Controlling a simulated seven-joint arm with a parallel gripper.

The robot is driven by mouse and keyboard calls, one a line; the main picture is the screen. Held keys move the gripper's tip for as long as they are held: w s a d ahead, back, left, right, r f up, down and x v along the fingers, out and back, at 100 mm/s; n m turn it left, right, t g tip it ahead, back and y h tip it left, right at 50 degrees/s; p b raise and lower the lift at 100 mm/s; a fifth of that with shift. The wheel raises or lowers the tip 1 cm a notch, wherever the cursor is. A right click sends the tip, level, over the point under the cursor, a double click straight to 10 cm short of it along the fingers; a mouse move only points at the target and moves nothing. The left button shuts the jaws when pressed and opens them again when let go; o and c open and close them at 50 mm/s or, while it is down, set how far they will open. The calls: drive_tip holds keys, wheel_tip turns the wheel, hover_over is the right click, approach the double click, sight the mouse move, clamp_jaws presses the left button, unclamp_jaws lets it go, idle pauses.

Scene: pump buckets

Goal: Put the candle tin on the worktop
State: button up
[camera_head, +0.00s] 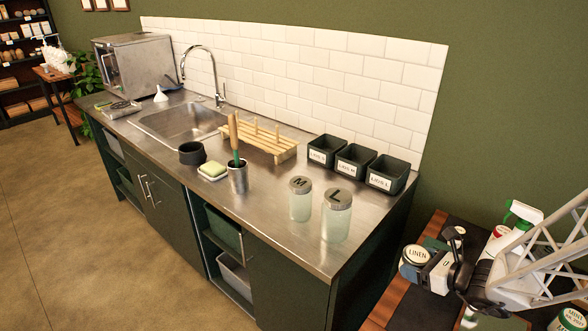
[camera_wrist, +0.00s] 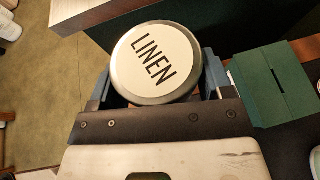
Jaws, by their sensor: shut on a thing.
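The candle tin (camera_head: 413,256) is round, with a pale lid marked LINEN. It also fills the upper middle of the wrist view (camera_wrist: 155,60). My gripper (camera_wrist: 158,78) is shut on it, with one blue-grey finger on each side. In the head view my gripper (camera_head: 430,264) is at the lower right, over the wooden side table. I cannot tell whether the tin is clear of that table. The steel worktop (camera_head: 270,208) runs across the middle of the head view, to the left of the tin.
Two jars (camera_head: 337,220) marked M and L stand near the worktop's right end. Three dark bins (camera_head: 388,172) stand behind them. A wooden rack (camera_head: 262,140), tool cup (camera_head: 238,180) and sink lie farther left. Bare steel shows along the front. A spray bottle (camera_head: 520,215) stands by my arm.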

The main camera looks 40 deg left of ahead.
drive_tip(key=w+a+r+n+g, duration=0.1)
drive_tip(key=w+a, duration=0.2)
drive_tip(key=a, duration=0.2)
drive_tip(key=w+a+r+n+g, duration=0.1)
drive_tip(key=w+a+r, duration=0.1)
drive_tip(key=a, duration=0.4)
drive_tip(key=w+a+r+n+g, duration=0.1)
drive_tip(key=w+a+r, duration=0.1)
drive_tip(key=w+a, duration=0.2)
drive_tip(key=shift+w+a+r, duration=0.1)
drive_tip(key=shift+a, duration=0.4)
drive_tip(key=shift+w+a+r, duration=0.1)
drive_tip(key=shift+a, duration=0.4)
drive_tip(key=w+a+r+n+g, duration=0.1)
drive_tip(key=a+r, duration=0.2)
drive_tip(key=a, duration=0.7)
drive_tip(key=w+a+r+n+g, duration=0.1)
drive_tip(key=w+a+r+g, duration=0.1)
drive_tip(key=a, duration=0.8)
drive_tip(key=shift+w+a+r+n+g, duration=0.15)
drive_tip(key=shift+a+r+n+g, duration=0.2)
drive_tip(key=shift+r, duration=0.2)
hover_over(323, 189)
drive_tip(key=shift+w+f, duration=0.15)
drive_tip(key=shift+f, duration=2.35)
drive_tip(key=shift+f, duration=2.5)
drive_tip(key=shift+f, duration=0.15)
drive_tip(key=o, duration=1)
